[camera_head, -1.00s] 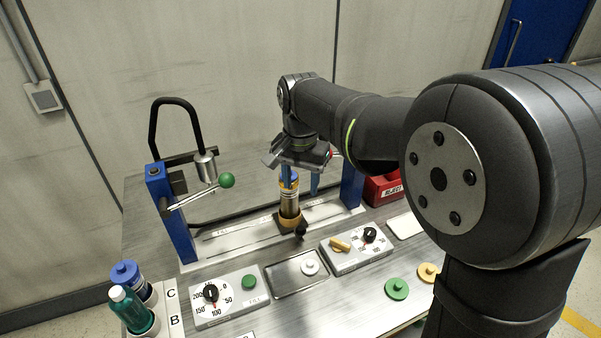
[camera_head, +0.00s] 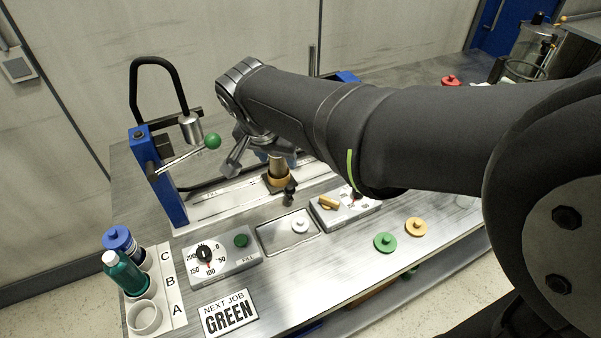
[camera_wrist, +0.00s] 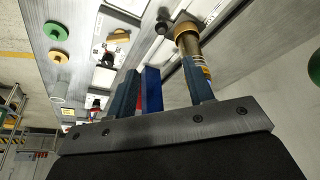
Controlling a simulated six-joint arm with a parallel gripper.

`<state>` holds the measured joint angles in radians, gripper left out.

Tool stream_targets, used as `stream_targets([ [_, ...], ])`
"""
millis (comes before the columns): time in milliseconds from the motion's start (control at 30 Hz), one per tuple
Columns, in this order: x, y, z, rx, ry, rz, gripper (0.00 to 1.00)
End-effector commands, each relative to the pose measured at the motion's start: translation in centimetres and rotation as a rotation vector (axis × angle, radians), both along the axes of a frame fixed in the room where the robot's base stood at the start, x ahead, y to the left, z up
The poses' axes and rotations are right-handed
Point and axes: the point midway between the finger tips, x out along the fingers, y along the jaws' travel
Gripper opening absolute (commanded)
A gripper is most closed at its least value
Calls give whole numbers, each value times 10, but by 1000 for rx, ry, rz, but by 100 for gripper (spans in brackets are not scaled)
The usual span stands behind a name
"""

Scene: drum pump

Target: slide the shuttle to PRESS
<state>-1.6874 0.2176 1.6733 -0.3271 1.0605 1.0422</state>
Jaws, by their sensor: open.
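The shuttle (camera_head: 279,182), a brass-coloured ring with a black knob (camera_head: 290,198), sits on the rail plate between the blue posts. A cylinder (camera_head: 277,166) stands upright in it. In the wrist view the ring (camera_wrist: 186,31), its knob (camera_wrist: 162,27) and the cylinder's yellow-and-blue banded part (camera_wrist: 203,66) show near the right finger. My gripper (camera_head: 262,158) is open, tilted, close to the cylinder's upper part. My gripper (camera_wrist: 162,85) also shows in the wrist view with its fingers wide apart; contact cannot be told. No PRESS marking is readable.
A left blue post (camera_head: 160,178) carries a lever with a green ball (camera_head: 212,141). Dial boxes (camera_head: 222,262) and a tray (camera_head: 287,233) lie in front of the rail. Bottles (camera_head: 127,270) stand front left. A sign (camera_head: 229,315) reads NEXT JOB GREEN. My arm hides the right post's lower part.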

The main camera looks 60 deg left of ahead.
Motion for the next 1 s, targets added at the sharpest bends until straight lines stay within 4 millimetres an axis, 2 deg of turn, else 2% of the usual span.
stream_targets([
  [100,-5,-5,-3,34,-18,10,48],
  [267,0,-1,-20,34,-21,8,48],
  [700,25,24,-106,32,-19,8,48],
  [1000,38,38,-149,33,-20,9,48],
])
